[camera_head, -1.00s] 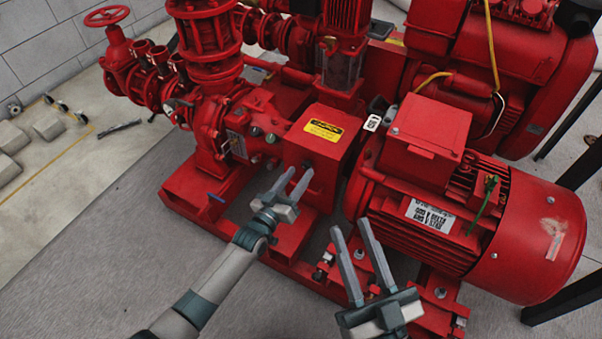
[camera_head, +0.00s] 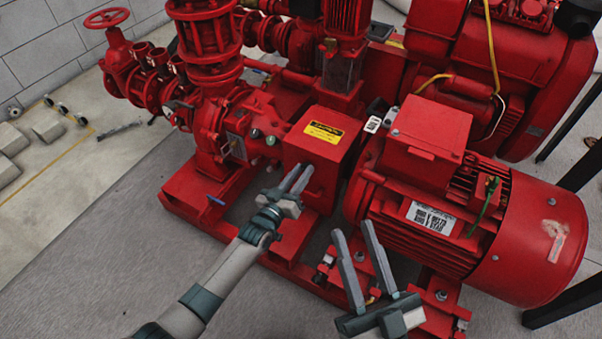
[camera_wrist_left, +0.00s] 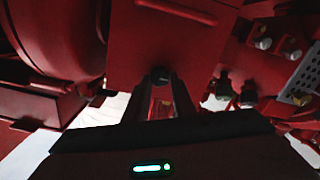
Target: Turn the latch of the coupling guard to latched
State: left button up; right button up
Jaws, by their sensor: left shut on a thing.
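The coupling guard (camera_head: 306,153) is a red box with a yellow warning label between the pump and the motor. Its front face also shows in the left wrist view (camera_wrist_left: 175,45). My left gripper (camera_head: 299,176) reaches the front of the guard. In the left wrist view its fingers (camera_wrist_left: 160,88) are shut on a small dark latch knob (camera_wrist_left: 160,74) at the lower edge of the guard. The fingers hide much of the latch, and I cannot tell its exact angle. My right gripper (camera_head: 353,230) is open and empty, in front of the motor.
The red motor (camera_head: 450,220) stands right of the guard. The red pump and its valves (camera_head: 205,130) stand to the left. Red base rails run below. The grey floor (camera_head: 90,250) at the lower left is clear.

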pick_arm(q)
jog(key=shift+m+p, duration=0.4)
jog(key=shift+m, duration=0.4)
jog(key=m+p, duration=0.1)
jog(key=m, duration=0.3)
jog(key=shift+d, duration=0.1)
jog(key=shift+s+d+f+m, duration=0.1)
jog(key=shift+m, duration=3.05)
jog(key=shift+s+d+f+m, duration=0.1)
jog(key=shift+m, duration=3.05)
pick_arm(e)
jog(key=w+f+g+h, duration=0.1)
jog(key=w+f+g, duration=0.2)
jog(key=f, duration=0.4)
jog(key=shift+g+h, duration=0.3)
jog(key=shift+g, duration=0.3)
jog(key=shift+d, duration=0.15)
